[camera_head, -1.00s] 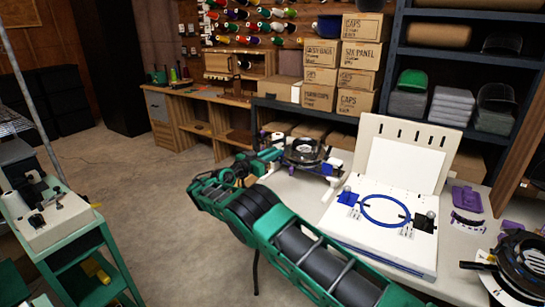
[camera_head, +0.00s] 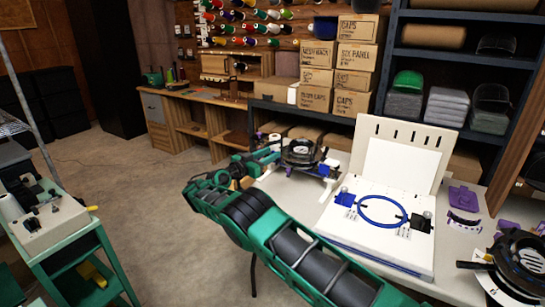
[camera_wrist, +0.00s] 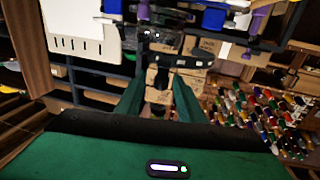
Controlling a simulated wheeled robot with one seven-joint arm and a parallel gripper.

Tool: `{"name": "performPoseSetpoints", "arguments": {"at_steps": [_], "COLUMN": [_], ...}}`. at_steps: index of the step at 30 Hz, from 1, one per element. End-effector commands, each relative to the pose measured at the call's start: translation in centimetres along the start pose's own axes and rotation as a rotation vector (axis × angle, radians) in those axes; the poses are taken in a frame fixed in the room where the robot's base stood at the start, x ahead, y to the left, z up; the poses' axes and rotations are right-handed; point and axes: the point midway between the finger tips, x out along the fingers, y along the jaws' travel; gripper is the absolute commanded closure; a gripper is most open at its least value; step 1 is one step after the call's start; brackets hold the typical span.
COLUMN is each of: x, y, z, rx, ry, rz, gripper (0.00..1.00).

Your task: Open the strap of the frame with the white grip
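A round black cap frame (camera_head: 302,152) sits on a stand at the back of the table, with white parts at its right side. A second black cap frame (camera_head: 528,258) lies at the right edge of the head view, partly cut off, with a pale piece at its left. I cannot tell which one has the white grip, and neither strap is clear. My gripper (camera_head: 268,156) is just left of the frame on the stand, apparently without touching it. In the wrist view my gripper (camera_wrist: 158,98) has its two green fingers apart, with nothing held between them.
A white hooping board (camera_head: 350,238) with a blue hoop (camera_head: 383,211) stands right of my arm. Purple parts (camera_head: 464,197) lie beyond it. Cardboard boxes (camera_head: 352,78) are stacked behind the table. A green cart (camera_head: 82,262) is at the left; open floor lies between.

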Motion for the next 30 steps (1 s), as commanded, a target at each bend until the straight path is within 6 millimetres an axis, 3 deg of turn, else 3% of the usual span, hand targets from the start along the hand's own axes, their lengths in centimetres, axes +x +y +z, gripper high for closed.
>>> {"name": "performPoseSetpoints", "arguments": {"at_steps": [18,30], "x": [-9.5,-10.5], "y": [-0.2,-0.1], "z": [0.0,0.0], "rx": [-0.001,0.0], "ry": [0.0,-0.001], "rz": [-0.003,0.0], "gripper": [0.65,0.65]}}
